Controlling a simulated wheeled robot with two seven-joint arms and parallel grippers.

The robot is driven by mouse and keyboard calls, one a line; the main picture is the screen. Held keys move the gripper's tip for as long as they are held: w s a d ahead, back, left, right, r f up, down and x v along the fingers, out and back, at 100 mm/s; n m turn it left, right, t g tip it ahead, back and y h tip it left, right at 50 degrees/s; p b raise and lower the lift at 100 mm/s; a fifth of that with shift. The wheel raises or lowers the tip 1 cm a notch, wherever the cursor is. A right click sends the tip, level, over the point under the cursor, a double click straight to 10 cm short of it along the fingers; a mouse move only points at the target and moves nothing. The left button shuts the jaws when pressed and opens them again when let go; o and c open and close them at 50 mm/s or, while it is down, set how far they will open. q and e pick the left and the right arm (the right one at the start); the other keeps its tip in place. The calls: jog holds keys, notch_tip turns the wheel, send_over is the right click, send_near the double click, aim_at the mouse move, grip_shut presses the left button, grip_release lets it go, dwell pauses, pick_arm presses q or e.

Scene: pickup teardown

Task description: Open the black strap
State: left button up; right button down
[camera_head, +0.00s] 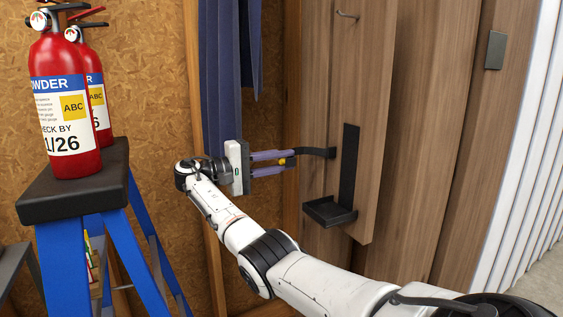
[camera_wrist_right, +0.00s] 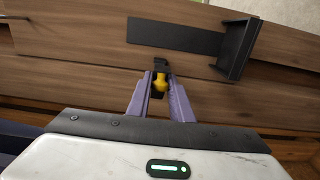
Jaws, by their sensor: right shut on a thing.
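The black strap (camera_head: 318,152) is a short dark band that runs from beside the black wall bracket (camera_head: 348,170) toward my right gripper (camera_head: 288,161). My right gripper has purple fingers and is shut on the strap's free end, where a small yellow piece shows between the fingers. In the right wrist view the strap end (camera_wrist_right: 160,66) and the yellow piece (camera_wrist_right: 160,83) sit between the fingertips (camera_wrist_right: 161,90). The strap's fixed end is partly hidden behind the bracket, so I cannot tell how it is fastened. My left gripper is not in view.
The bracket has a small ledge (camera_head: 330,212) at its foot, on a brown wooden panel (camera_head: 380,100). Dark blue cloth (camera_head: 222,80) hangs left of it. Red fire extinguishers (camera_head: 65,105) stand on a blue stepladder (camera_head: 75,185) at the left.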

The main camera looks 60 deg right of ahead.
jog(key=c, duration=1.6)
grip_release()
jog(key=shift+s+d, duration=0.1)
jog(key=shift+b+v, duration=0.7)
jog(key=shift+v, duration=3.1)
